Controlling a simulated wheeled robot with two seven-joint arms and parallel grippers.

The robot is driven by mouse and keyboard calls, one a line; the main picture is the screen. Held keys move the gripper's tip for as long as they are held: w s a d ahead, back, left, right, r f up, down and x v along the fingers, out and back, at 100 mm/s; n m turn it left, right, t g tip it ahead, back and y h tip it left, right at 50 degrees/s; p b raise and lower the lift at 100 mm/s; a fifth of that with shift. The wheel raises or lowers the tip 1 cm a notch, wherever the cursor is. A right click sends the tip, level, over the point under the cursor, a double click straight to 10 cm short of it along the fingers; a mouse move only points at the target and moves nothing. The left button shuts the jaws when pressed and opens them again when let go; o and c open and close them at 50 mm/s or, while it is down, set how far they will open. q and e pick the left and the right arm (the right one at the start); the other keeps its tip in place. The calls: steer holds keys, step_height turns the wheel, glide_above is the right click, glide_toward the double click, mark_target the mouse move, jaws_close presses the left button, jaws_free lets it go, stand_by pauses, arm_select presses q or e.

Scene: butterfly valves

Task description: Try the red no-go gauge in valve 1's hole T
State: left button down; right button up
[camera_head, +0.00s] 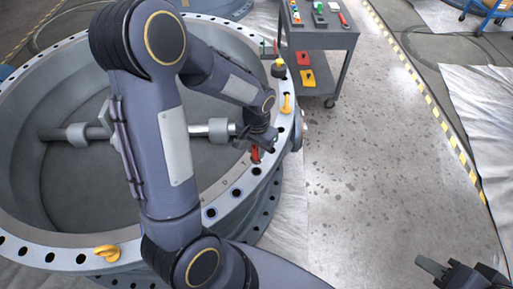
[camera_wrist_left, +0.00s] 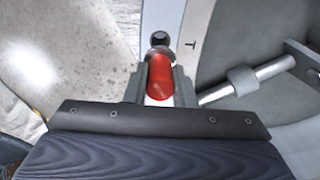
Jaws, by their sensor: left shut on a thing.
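Valve 1 (camera_head: 222,196) is a large grey ring with a flange full of bolt holes, in the left half of the head view. My left gripper (camera_head: 264,143) is over the right side of the flange, shut on the red no-go gauge (camera_head: 255,154). In the left wrist view the red gauge (camera_wrist_left: 160,80) sits between the two fingers, its metallic end toward the flange. A dark hole (camera_wrist_left: 159,38) shows just past that end, beside the letter T (camera_wrist_left: 190,44). I cannot tell whether the end touches the flange. My right gripper (camera_head: 450,274) is at the lower right, its opening unclear.
Yellow eyebolts (camera_head: 107,252) (camera_head: 287,104) stand on the flange, with a black-and-yellow object (camera_head: 278,68) farther back. A shaft (camera_head: 95,132) crosses the valve's bore. A grey cart (camera_head: 320,40) with small coloured items stands behind.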

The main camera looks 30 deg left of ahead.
mark_target(256, 158)
arm_select(q)
steer(key=shift+f, duration=0.15)
steer(key=shift+f+b, duration=2.15)
steer(key=shift+f, duration=0.3)
steer(key=shift+f+b, duration=1.2)
steer(key=shift+f, duration=0.15)
stand_by(0.3)
steer(key=shift+r, duration=0.1)
stand_by(0.6)
steer(key=shift+r+p, duration=2.7)
steer(key=shift+r, duration=0.6)
